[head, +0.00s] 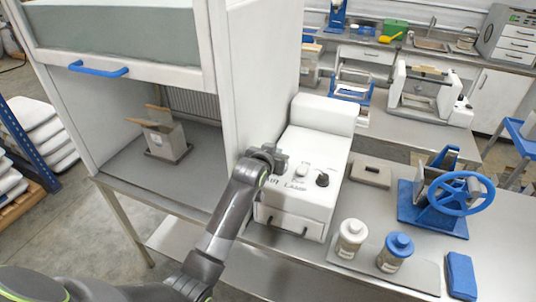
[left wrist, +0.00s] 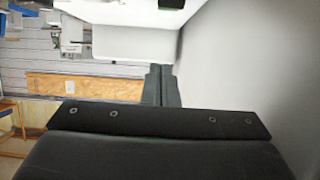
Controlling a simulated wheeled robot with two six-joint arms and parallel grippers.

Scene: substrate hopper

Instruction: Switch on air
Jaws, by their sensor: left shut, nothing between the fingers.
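A white control box (head: 312,148) stands on the bench beside the cabinet, with "AIR" and "LAMP" lettering on its sloped top. A pale switch (head: 302,170) and a black knob (head: 322,180) show on that panel. My left gripper (head: 275,160) is over the left part of the panel, by the "AIR" lettering, and covers what lies there. I cannot tell whether it touches the panel. In the left wrist view its dark fingers (left wrist: 161,86) are together and empty, close to a pale wall. My right gripper is out of view.
The cabinet's side panel (head: 262,75) rises close to my left arm. Its raised sash has a blue handle (head: 98,69), and an open carton (head: 164,138) stands inside. Two jars (head: 351,238) (head: 396,252) and a blue handwheel device (head: 433,207) stand to the right.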

